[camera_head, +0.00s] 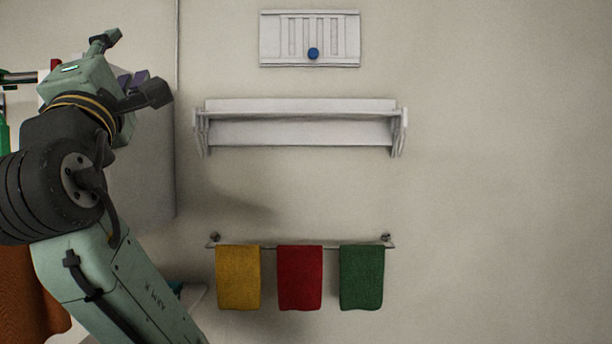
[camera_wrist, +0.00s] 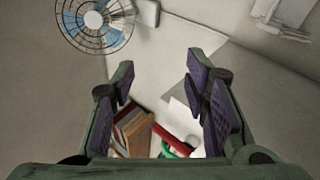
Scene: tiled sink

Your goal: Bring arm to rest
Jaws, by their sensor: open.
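My arm (camera_head: 110,270) rises on the left side of the head view, with its upper end bent near the wall. My gripper (camera_head: 130,80) is at the top left there, partly hidden by the wrist. In the wrist view my gripper (camera_wrist: 163,92) shows two separate fingers with dark purple pads, open and with nothing between them.
A white shelf (camera_head: 300,130) hangs on the wall, below a white panel (camera_head: 338,40) with a blue knob. Yellow (camera_head: 238,278), red (camera_head: 300,278) and green (camera_head: 361,278) towels hang on a rail. The wrist view shows a fan (camera_wrist: 95,22) and books (camera_wrist: 133,132). The wall at right is bare.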

